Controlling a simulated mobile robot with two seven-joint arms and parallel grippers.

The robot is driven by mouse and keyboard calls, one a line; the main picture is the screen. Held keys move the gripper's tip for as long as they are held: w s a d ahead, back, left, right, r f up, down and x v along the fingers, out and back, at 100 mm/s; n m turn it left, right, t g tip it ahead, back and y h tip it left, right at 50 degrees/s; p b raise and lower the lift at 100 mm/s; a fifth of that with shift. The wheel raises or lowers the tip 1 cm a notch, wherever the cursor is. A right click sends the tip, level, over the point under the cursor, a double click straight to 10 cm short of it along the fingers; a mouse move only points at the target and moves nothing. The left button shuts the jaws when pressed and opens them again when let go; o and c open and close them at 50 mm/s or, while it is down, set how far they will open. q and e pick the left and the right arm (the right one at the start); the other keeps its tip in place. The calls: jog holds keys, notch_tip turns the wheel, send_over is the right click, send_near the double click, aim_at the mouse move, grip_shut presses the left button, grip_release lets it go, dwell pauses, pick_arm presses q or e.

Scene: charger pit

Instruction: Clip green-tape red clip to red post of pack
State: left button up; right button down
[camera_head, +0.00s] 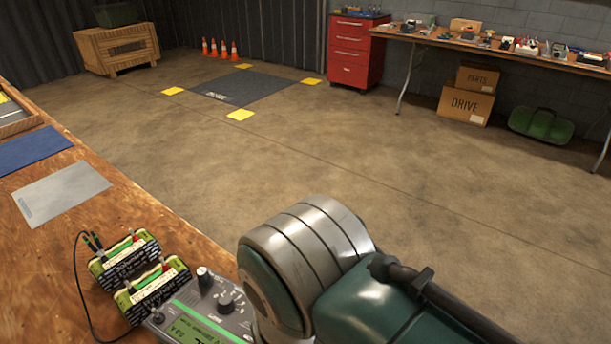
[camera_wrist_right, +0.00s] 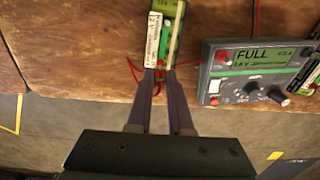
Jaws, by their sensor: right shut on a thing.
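In the right wrist view, my right gripper (camera_wrist_right: 160,76) points at the near end of a green pack with a white label (camera_wrist_right: 164,35). Its fingers are shut on a small clip with red and green on it (camera_wrist_right: 159,76), mostly hidden between them. A thin red wire loops beside the fingertips. The clip looks close to the pack's end; I cannot tell whether it touches a post. In the head view two packs, a farther one (camera_head: 125,260) and a nearer one (camera_head: 152,291), lie side by side, with red at their right ends. My left gripper is not in view.
A grey charger (camera_head: 205,312) stands beside the packs; in the wrist view its screen reads FULL (camera_wrist_right: 252,56). A black wire loops left of the packs. A grey mat (camera_head: 62,193) and blue mat (camera_head: 32,150) lie farther along the wooden bench. My arm covers the head view's lower middle.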

jog(key=shift+s+r+p, duration=0.1)
jog(key=shift+p, duration=0.25)
dwell(0.4)
dwell(0.5)
jog(key=shift+f, duration=0.2)
jog(key=shift+a+p, duration=0.1)
jog(key=shift+p, duration=0.25)
dwell(0.4)
jog(key=c, duration=0.7)
grip_release()
jog(key=shift+c, duration=0.2)
jog(key=shift+o, duration=0.3)
jog(key=shift+o, duration=0.7)
